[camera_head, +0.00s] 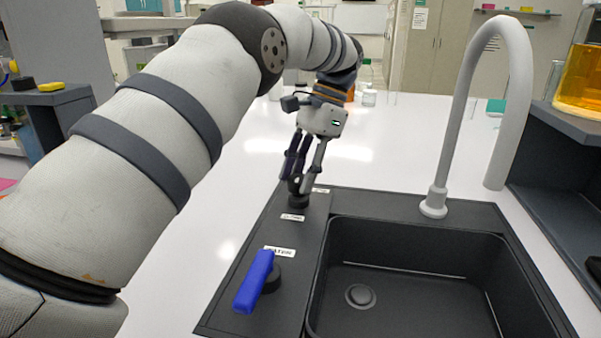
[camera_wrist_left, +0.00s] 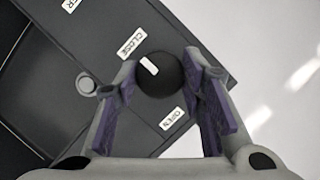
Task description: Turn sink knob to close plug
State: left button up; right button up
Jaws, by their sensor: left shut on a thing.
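The black round sink knob (camera_head: 298,201) stands on the black panel left of the basin, at its far end. My left gripper (camera_head: 298,186) reaches down over it and is shut on it. In the left wrist view the knob (camera_wrist_left: 165,82) sits between the two purple-padded fingers. Its white mark (camera_wrist_left: 149,66) points up and left, toward the CLOSE label (camera_wrist_left: 132,43). The OPEN label (camera_wrist_left: 171,118) is below the knob. The round drain plug (camera_head: 360,296) lies in the black sink (camera_head: 400,247); whether it is raised or seated I cannot tell. My right gripper is not in view.
A blue lever (camera_head: 254,282) with a WATER label stands nearer on the same panel. A tall grey faucet (camera_head: 434,203) rises behind the basin. A dark shelf with an amber container (camera_head: 580,80) is on the right. The white counter (camera_head: 190,235) left of the panel is clear.

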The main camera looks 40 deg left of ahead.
pick_arm(q)
jog(key=o, duration=1.1)
jog(key=shift+f, duration=0.1)
